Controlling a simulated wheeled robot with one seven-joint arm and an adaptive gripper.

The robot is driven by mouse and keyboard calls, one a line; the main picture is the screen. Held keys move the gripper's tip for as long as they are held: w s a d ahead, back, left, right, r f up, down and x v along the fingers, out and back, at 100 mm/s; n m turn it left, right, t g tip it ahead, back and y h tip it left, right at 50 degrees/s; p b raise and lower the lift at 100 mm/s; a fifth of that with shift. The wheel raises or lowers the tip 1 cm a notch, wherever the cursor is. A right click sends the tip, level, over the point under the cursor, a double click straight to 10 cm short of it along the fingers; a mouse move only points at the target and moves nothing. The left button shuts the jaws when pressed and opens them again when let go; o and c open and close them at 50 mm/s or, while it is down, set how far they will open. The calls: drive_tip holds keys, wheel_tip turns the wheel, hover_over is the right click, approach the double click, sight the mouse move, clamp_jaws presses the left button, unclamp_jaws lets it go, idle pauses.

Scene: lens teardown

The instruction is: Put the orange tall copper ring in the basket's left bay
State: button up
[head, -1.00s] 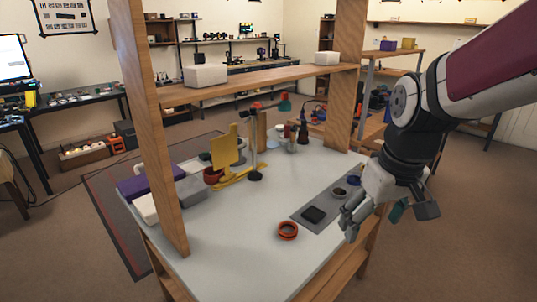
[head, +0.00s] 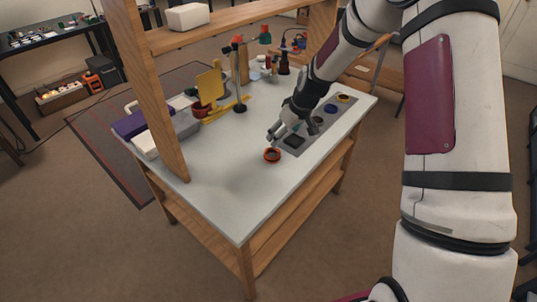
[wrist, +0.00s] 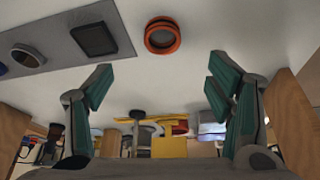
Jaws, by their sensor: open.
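The orange ring (head: 272,155) lies on the white tabletop near the front edge, just left of the grey mat. In the wrist view the orange ring (wrist: 162,36) shows at the top centre, beyond the fingertips. My gripper (head: 276,132) is above the table close to the ring, apart from it. In the wrist view my gripper (wrist: 160,78) has its two green-padded fingers spread wide with nothing between them. A grey basket (head: 186,124) seems to stand at the table's left, partly hidden behind the wooden post; its bays cannot be made out.
The grey mat (head: 318,140) holds a dark square piece (head: 294,141) and several round parts. A wooden post (head: 152,100) rises at the table's left side. A yellow stand (head: 212,85) and a purple box (head: 130,124) are farther back. The tabletop's middle is clear.

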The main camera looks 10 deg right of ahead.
sight(274, 152)
drive_tip(key=x, duration=1.3)
drive_tip(key=shift+s+a, duration=0.1)
drive_tip(key=shift+s, duration=0.05)
drive_tip(key=c, duration=1.4)
